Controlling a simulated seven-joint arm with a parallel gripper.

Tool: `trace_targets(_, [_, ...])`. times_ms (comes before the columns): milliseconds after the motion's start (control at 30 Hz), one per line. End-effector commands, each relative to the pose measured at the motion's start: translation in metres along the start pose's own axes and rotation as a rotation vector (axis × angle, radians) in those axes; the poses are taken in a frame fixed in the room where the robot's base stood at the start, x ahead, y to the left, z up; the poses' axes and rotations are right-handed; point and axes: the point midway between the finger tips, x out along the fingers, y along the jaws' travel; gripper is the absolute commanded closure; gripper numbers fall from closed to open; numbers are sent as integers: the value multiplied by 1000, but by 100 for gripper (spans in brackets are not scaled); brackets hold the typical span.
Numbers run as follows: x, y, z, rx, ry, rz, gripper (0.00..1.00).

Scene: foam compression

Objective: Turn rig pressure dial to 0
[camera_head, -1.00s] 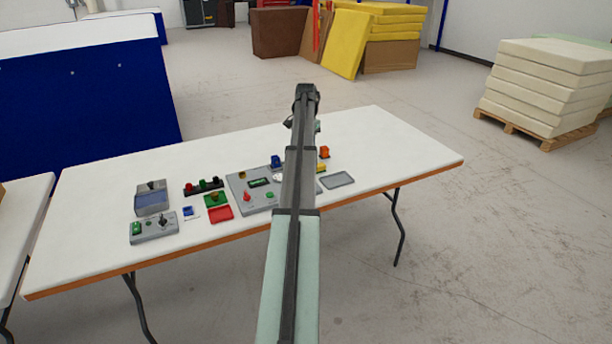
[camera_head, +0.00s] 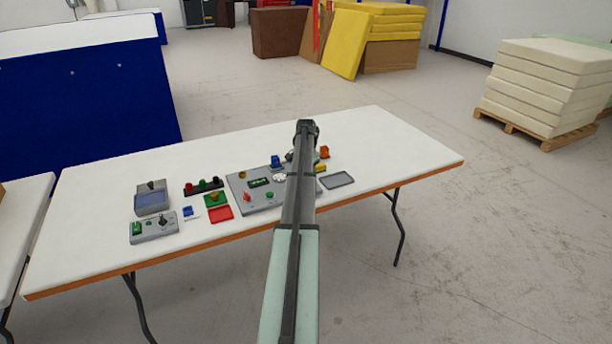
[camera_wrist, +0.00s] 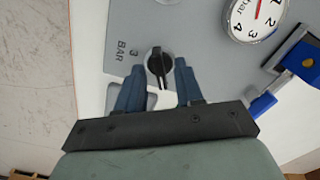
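The rig pressure dial (camera_wrist: 155,62) is a small black knob on a grey panel in the wrist view, with "BAR" and "3" printed beside it. My gripper (camera_wrist: 159,66) is open, with one blue finger on each side of the knob. A gap shows between each fingertip and the knob, and I cannot tell their height difference. A white round gauge (camera_wrist: 257,16) with a red needle is at the upper right. In the head view the grey rig panel (camera_head: 240,185) is on the table, and my arm hides the dial and my fingers.
The white table (camera_head: 390,140) has bare room at right and back. A grey tray (camera_head: 337,180) lies right of my arm. Left of the panel are a black button strip (camera_head: 204,187), a red tray (camera_head: 220,213) and a grey control box (camera_head: 154,228). A blue clamp-like part (camera_wrist: 298,62) is near the gauge.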

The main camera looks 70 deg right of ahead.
Motion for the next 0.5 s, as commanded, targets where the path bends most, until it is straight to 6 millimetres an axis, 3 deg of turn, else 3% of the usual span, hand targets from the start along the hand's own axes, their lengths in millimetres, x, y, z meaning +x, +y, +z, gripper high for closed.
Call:
trace_targets(333, [3,0,0,0,0,0,64])
trace_targets(500, [2,0,0,0,0,0,80])
